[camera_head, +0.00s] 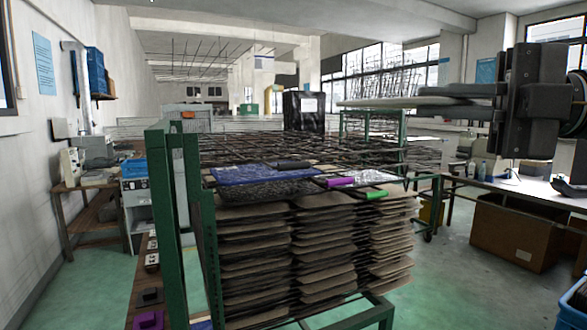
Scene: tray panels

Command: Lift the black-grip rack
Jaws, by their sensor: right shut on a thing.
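A green-framed drying stand (165,225) fills the middle of the view, with wire racks stacked in it. The black grip (292,164) sits on the front edge of an upper wire rack (270,150). A purple grip (340,182) and a green grip (376,195) are on racks just to its right and lower. My right gripper (425,97) is at the upper right, above and apart from the racks. It is shut on a pale flat panel (375,103), seen nearly edge-on and about level. My left gripper is not in view.
A blue panel (260,174) lies on a rack below the black grip. Brown sheets (320,250) fill the racks underneath. A table (520,190) with a brown box (515,232) below stands at right. A bench (95,185) lines the left wall.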

